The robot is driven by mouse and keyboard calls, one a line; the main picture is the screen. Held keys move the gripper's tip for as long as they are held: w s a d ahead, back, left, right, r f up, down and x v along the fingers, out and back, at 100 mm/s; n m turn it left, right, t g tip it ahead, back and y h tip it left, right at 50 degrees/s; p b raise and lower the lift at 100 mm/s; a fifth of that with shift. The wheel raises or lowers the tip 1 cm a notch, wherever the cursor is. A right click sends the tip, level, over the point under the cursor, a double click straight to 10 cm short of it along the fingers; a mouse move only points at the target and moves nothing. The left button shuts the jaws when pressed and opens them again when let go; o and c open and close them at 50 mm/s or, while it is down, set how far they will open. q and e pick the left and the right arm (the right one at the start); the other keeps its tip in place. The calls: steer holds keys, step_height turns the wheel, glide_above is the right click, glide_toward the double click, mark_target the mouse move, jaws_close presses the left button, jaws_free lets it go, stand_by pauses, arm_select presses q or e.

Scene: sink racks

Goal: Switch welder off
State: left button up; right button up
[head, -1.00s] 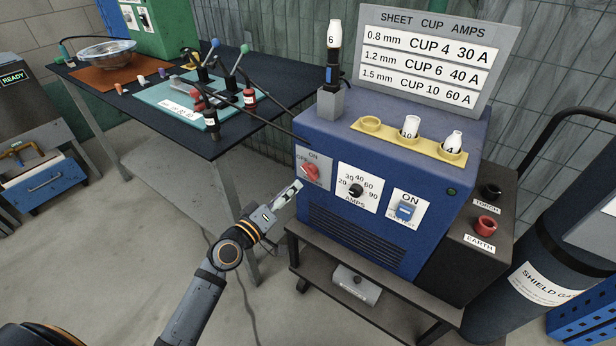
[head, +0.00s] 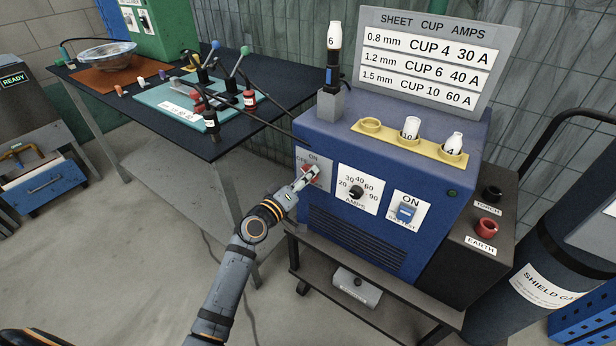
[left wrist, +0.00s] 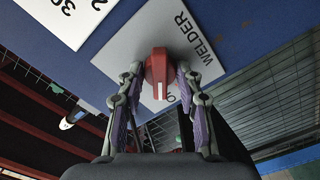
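The blue welder (head: 385,190) stands on a cart and carries a white switch plate with ON and OFF marks at its front left. The plate shows close in the left wrist view (left wrist: 205,65), with part of the word WELDER. Its red rotary knob (left wrist: 158,72) sits between the two fingers of my left gripper (left wrist: 158,80). The fingers are apart, one on each side of the knob, with narrow gaps that seem to remain. In the head view my left gripper (head: 308,180) covers most of the knob, so its setting is hard to read there. My right gripper is not in view.
Right of the switch are the AMPS dial (head: 356,192) and a blue ON switch (head: 405,212). Cups stand in a yellow holder (head: 410,138) on top. A dark workbench (head: 170,130) with tools is behind left. A gas cylinder (head: 565,260) stands at right.

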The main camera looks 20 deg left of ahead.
arm_select(q)
steer(key=c, duration=0.5)
jaws_close()
steer(key=n+p, duration=0.3)
steer(key=n, duration=0.3)
steer(key=shift+r+n, duration=0.1)
steer(key=shift+n, duration=0.3)
steer(key=o, duration=0.8)
jaws_free()
steer(key=shift+v, duration=2.55)
